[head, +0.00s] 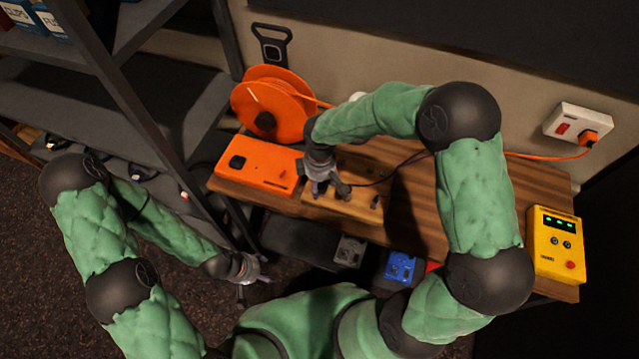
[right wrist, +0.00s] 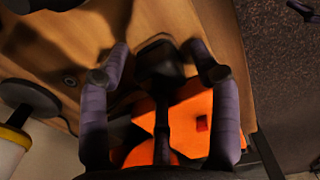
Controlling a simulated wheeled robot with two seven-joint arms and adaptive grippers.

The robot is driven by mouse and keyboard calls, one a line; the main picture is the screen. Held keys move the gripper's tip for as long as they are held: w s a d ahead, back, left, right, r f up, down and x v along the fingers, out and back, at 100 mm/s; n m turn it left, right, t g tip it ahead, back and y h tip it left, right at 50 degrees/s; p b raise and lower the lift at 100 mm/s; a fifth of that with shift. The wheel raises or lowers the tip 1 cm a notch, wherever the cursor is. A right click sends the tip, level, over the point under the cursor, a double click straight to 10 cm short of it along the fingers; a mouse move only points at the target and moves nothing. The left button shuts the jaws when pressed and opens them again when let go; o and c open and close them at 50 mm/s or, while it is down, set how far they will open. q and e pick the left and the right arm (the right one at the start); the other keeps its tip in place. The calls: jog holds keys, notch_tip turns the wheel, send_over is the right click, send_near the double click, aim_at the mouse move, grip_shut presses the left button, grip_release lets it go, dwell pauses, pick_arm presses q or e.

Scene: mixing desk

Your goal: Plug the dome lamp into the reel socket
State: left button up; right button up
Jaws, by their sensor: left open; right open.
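The orange cable reel (head: 270,105) stands at the back left of the wooden desk. An orange socket box (head: 257,165) sits in front of it, and part of it shows in the right wrist view (right wrist: 190,120). My right gripper (head: 332,190) is open, low over a wooden block (head: 352,205) right of the box. In the right wrist view, a black plug-like piece (right wrist: 160,62) lies between its spread fingers; contact cannot be told. A dark cable (head: 400,165) runs right from there. The lamp is mostly hidden; a pale rounded part (head: 357,97) shows behind my right arm. My left gripper (head: 252,280) is open, low and off the desk.
A yellow box (head: 556,245) with green displays stands at the desk's right end. An orange cord runs to the wall outlet (head: 578,124). A metal shelf (head: 120,90) stands left. Grey (head: 350,251) and blue (head: 402,267) items lie below the desk's front edge.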

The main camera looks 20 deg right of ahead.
grip_shut()
jog(key=shift+r, duration=0.1)
jog(key=shift+r+p, duration=2.3)
jog(key=shift+r, duration=0.6)
